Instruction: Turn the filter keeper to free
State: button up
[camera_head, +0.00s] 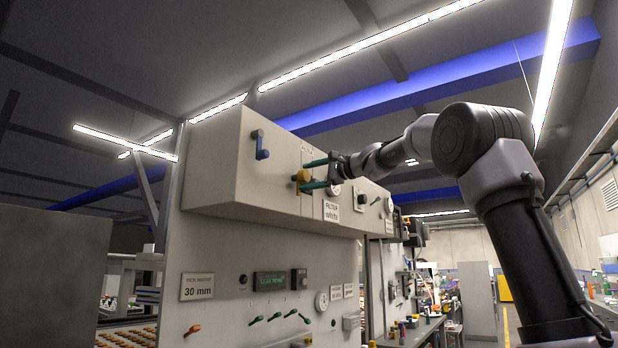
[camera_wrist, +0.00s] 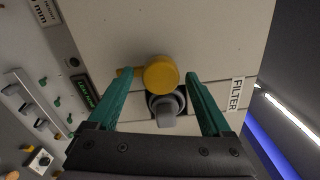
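The filter keeper appears to be the yellow round knob (camera_head: 302,176) on the cream cabinet's front. In the wrist view the yellow knob (camera_wrist: 161,75) has a small yellow tab on its left, partly behind a fingertip. In the wrist view my gripper (camera_wrist: 159,75) has one finger either side of the yellow knob, with a gap at the right; contact at the left tab cannot be told.
A FILTER label (camera_head: 331,210) is beside the knob. A blue handle (camera_head: 261,145) stands out to the left, and a black knob (camera_head: 362,198) is to the right. The lower panel (camera_head: 230,255) carries a display (camera_head: 270,281) and several green levers. Space in front of the cabinet looks clear.

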jog(key=v, duration=1.1)
jog(key=shift+a, duration=0.1)
